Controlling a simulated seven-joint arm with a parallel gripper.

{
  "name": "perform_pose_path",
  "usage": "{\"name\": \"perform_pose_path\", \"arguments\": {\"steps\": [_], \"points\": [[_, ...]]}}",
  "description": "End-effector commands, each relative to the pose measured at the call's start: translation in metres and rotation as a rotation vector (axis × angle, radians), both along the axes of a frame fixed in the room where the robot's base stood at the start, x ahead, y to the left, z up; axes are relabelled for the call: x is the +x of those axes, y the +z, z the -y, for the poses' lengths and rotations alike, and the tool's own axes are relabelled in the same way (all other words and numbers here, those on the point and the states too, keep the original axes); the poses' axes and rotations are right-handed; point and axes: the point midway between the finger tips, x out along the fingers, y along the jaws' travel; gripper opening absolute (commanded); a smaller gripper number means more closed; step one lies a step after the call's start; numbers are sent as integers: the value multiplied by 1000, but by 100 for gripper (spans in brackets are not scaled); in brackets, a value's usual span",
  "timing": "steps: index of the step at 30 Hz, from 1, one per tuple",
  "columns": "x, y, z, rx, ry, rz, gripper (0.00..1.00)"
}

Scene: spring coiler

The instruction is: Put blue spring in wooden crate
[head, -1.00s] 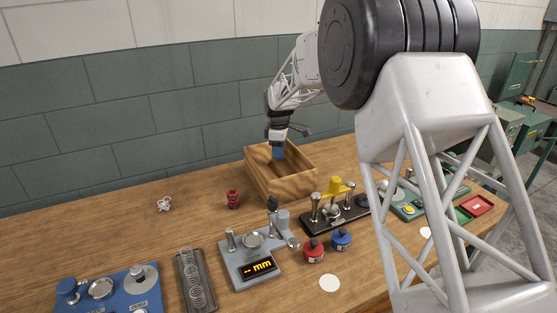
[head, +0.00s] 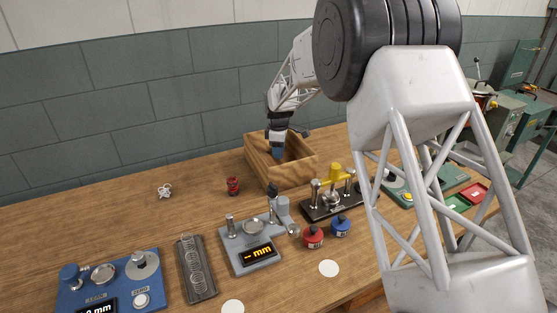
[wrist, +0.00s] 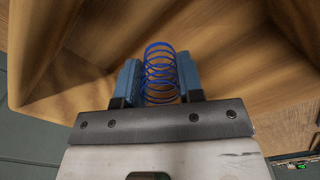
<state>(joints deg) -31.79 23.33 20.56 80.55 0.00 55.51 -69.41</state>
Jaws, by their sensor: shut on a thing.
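The blue spring (wrist: 161,70) is between the two blue fingers of my gripper (wrist: 160,84) in the wrist view, and the fingers are shut on it. The wooden crate (head: 296,177) stands at the back of the table; its wooden inside (wrist: 225,40) fills most of the wrist view. In the head view my gripper (head: 277,153) reaches down into the crate's opening, its tips below the rim. The spring cannot be made out in the head view. Whether it touches the crate floor I cannot tell.
A red spring-like object (head: 233,186) and a white coil (head: 165,191) lie left of the crate. In front stand a grey gauge with a display (head: 257,250), a black fixture with a yellow part (head: 334,190), and red (head: 313,238) and blue (head: 341,228) pots. The back left table is mostly clear.

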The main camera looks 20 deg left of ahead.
Motion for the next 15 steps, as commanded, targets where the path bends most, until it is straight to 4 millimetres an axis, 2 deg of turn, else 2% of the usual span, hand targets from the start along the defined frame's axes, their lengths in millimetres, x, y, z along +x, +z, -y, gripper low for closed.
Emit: {"name": "perform_pose_path", "arguments": {"steps": [9, 15], "points": [[0, -37, 0, -1, 0, -2, 13], [0, -45, 0, 0, 0, -1, 13]]}}
